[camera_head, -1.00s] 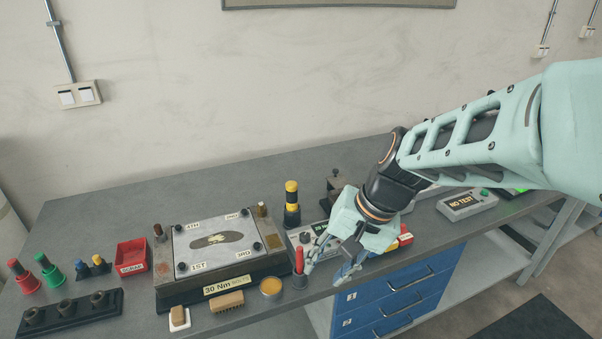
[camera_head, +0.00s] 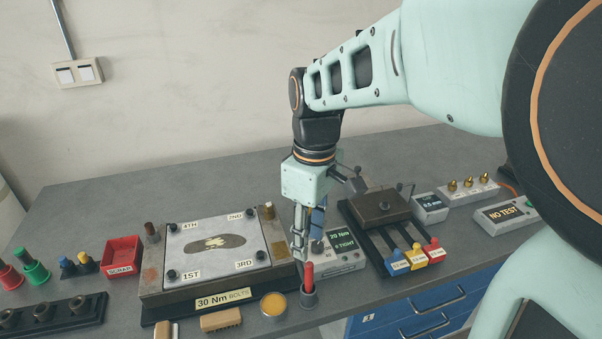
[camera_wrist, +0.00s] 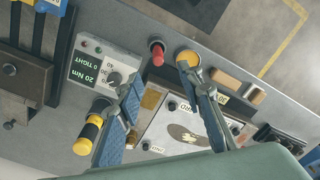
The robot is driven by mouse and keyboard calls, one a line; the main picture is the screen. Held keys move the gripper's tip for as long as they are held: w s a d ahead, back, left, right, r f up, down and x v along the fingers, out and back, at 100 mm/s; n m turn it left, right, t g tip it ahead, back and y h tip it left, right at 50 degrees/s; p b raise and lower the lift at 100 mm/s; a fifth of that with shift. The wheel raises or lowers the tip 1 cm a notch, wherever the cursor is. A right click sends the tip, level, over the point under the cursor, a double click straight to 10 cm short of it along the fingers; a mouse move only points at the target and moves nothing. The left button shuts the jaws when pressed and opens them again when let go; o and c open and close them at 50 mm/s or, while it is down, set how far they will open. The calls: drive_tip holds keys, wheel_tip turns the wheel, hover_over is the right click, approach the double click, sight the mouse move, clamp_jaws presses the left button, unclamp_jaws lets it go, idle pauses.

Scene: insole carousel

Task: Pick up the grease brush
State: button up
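A red handle (camera_head: 308,273), which I take for the grease brush, stands upright in a small dark grey cup (camera_head: 309,296) at the bench's front. The lower end is hidden in the cup. It also shows in the wrist view as a red tip (camera_wrist: 157,48), beside a tin of yellow grease (camera_wrist: 187,57). My gripper (camera_head: 307,245) points down above and slightly behind the red handle. In the wrist view my gripper (camera_wrist: 160,72) has its fingers wide apart with nothing held; the red tip lies just beyond the fingertips.
The grease tin (camera_head: 273,305) and a wooden brush (camera_head: 221,319) lie left of the cup. A fixture with a metal plate (camera_head: 178,262) stands behind them. A 20 Nm box (camera_head: 343,262) is close on the right. A black-and-yellow tool (camera_wrist: 89,132) stands near my left finger.

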sight(310, 263)
drive_tip(key=shift+w+f+n, duration=0.15)
drive_tip(key=shift+n, duration=0.15)
wheel_tip(310, 263, down, 5)
drive_tip(key=shift+f, duration=0.1)
drive_tip(key=f, duration=0.5)
drive_tip(key=shift+s+d, duration=0.1)
drive_tip(key=shift+s, duration=0.1)
clamp_jaws()
